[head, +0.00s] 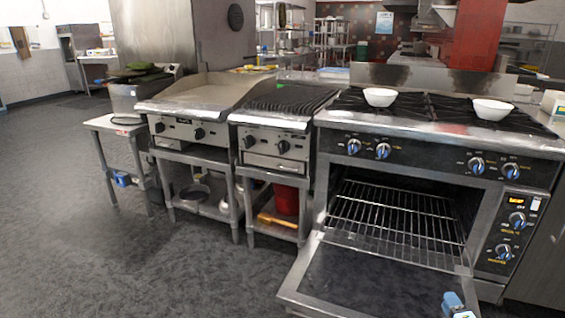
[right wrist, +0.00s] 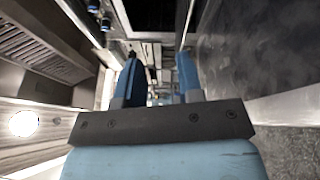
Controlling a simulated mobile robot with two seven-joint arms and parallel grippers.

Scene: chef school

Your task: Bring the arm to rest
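My right gripper (head: 456,304) shows at the bottom edge of the head view, just in front of the lowered oven door (head: 375,285). Only its blue tip part shows there. In the right wrist view its two blue fingers (right wrist: 158,75) stand apart with nothing between them. My left gripper is not in view. The oven (head: 395,215) stands open, with empty wire racks inside. Two white bowls sit on its stovetop, one on the left (head: 380,97) and one on the right (head: 493,109).
A charbroiler (head: 272,141) and a griddle (head: 188,128) stand on metal stands left of the oven. A small steel table (head: 113,124) is farther left. A red container (head: 286,199) sits on a lower shelf. The grey floor (head: 60,220) at the left is clear.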

